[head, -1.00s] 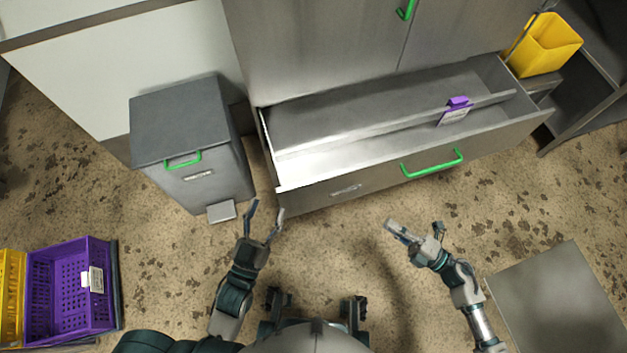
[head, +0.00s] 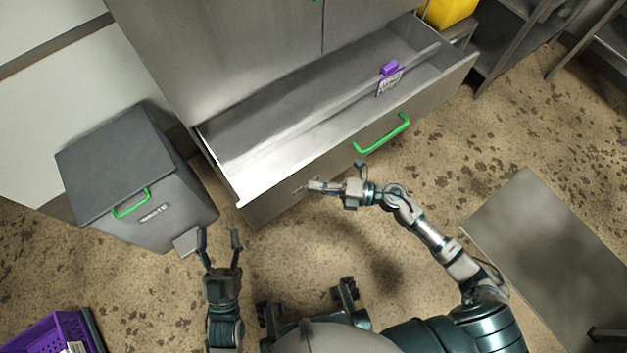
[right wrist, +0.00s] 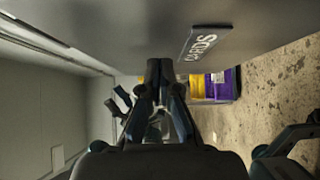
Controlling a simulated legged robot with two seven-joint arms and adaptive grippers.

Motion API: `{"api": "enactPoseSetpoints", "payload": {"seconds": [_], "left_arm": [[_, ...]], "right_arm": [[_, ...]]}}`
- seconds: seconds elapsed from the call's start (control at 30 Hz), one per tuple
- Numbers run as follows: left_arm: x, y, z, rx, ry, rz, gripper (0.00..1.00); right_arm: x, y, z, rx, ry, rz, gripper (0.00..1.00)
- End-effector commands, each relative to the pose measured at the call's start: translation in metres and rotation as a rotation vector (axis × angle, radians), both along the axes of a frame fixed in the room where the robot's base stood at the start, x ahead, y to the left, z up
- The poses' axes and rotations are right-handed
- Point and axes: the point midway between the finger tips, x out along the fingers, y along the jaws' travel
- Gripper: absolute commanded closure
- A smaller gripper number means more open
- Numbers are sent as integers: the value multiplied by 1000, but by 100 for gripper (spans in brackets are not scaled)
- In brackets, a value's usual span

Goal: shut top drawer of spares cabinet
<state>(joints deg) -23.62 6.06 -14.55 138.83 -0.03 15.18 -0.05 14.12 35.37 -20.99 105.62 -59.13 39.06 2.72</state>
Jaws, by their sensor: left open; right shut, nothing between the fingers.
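A wide grey drawer (head: 300,165) stands pulled out from the grey cabinet (head: 240,60) in the head view. Its front has a green bar handle (head: 382,134). A purple clip with a tag (head: 389,76) sits on the divider inside it. My right gripper (head: 312,187) is shut and empty close to the drawer front, left of the handle; I cannot tell whether it touches. In the right wrist view its fingers (right wrist: 160,72) lie beside the front panel, near a plate reading CARDS (right wrist: 205,42). My left gripper (head: 219,238) is open and empty, left of the drawer's near corner.
A grey lidded bin (head: 135,185) with a green handle stands left of the drawer. A purple crate (head: 52,335) is at the lower left. A yellow container (head: 447,12) and shelving (head: 510,40) are at the upper right. A flat grey panel (head: 545,235) lies at the right.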

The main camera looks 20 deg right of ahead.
Motion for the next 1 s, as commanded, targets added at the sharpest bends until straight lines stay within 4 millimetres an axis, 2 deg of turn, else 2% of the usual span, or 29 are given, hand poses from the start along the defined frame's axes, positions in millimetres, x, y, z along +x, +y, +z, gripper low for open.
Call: {"api": "enactPoseSetpoints", "payload": {"seconds": [0.13, 0.67, 0.87, 1.0], "left_arm": [[-3, 0, 4, -13, -38, 1, 38], [-2, 1, 5, -15, -46, 1, 38], [-3, 1, 6, -18, -56, 2, 38], [-5, 2, 7, -24, -73, 2, 38]], "right_arm": [[9, 3, -1, 0, 1, 0, 100], [14, 5, 1, 0, -1, 0, 100], [31, 11, 1, 1, -3, -1, 100], [52, 18, 1, 1, -4, -1, 100]]}}
